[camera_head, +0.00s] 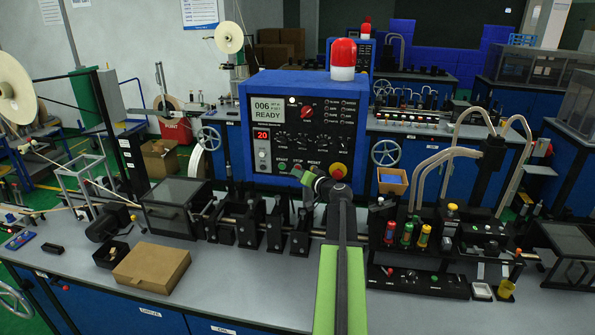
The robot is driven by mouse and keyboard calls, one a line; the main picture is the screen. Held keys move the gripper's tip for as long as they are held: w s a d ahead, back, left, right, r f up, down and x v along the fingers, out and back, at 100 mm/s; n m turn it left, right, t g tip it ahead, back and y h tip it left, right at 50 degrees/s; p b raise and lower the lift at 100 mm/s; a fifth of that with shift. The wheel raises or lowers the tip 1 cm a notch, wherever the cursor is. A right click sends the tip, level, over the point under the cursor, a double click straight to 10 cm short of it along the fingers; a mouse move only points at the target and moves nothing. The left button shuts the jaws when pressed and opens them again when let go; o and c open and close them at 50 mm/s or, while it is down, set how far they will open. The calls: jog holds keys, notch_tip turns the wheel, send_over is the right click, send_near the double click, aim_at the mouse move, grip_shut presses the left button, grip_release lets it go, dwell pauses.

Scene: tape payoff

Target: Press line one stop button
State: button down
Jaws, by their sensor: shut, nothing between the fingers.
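The near blue control box (250,150) has a dark front panel with a display that reads READY. A red mushroom knob on yellow (338,171) is at the lower right.
A red lamp (343,58) tops the box. Black fixtures (247,226) line the bench below the panel, and a rack with coloured bottles (406,234) stands right of my arm. A cardboard box (152,268) lies front left. A second similar blue box (366,55) stands behind.

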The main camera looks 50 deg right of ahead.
jog(key=s+a, duration=0.2)
jog(key=a, duration=0.1)
jog(key=s+a, duration=0.1)
jog(key=a, duration=0.1)
dwell(0.8)
